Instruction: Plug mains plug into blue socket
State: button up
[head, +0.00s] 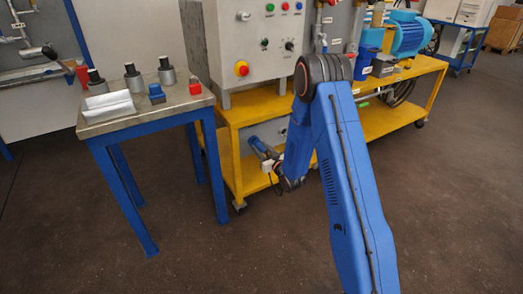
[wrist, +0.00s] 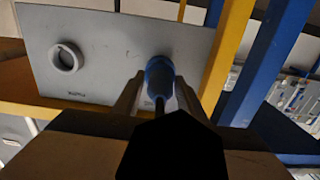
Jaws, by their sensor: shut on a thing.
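My gripper (wrist: 159,79) is shut on the mains plug (wrist: 160,68), a blue round body with a dark cable trailing back towards the wrist camera. The plug lies in front of a grey panel (wrist: 110,30). I cannot tell whether its front end touches the panel. I cannot make out the blue socket; the plug and fingers cover that part of the panel. In the head view, a small blue part (head: 257,144) shows at my gripper, low at the yellow cart, in front of the grey panel (head: 275,130).
A round grey fitting (wrist: 65,57) sits on the panel's left. Yellow (wrist: 228,50) and blue frame bars stand right of it. The yellow cart (head: 330,125) carries a control box (head: 255,40). A blue-legged table (head: 150,120) with several small parts stands left. The floor in front is clear.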

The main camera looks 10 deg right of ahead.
jog(key=shift+x, duration=0.95)
jog(key=o, duration=1.5)
jog(key=shift+s, duration=0.1)
jog(key=v, duration=1.7)
notch_tip(320, 180, up, 10)
jog(key=s+d+g+h, duration=0.1)
jog(key=d+g+h, duration=0.1)
jog(key=g+h, duration=0.1)
jog(key=s+d+r+m+g+h, duration=0.1)
jog(key=s+d+r+g+h, duration=0.15)
jog(key=s+r, duration=0.6)
jog(key=s+r+m+g, duration=0.1)
jog(key=s+r+g, duration=0.1)
jog(key=s, duration=0.9)
jog(key=s+a+r+g, duration=0.1)
jog(key=s+r+g, duration=0.1)
jog(key=s, duration=0.9)
jog(key=s+a+r+m+g, duration=0.1)
jog(key=s+r+g, duration=0.1)
jog(key=s, duration=0.9)
jog(key=shift+s+r+m+g, duration=0.15)
jog(key=shift+r+m+g, duration=0.15)
jog(key=shift+r+g, duration=0.15)
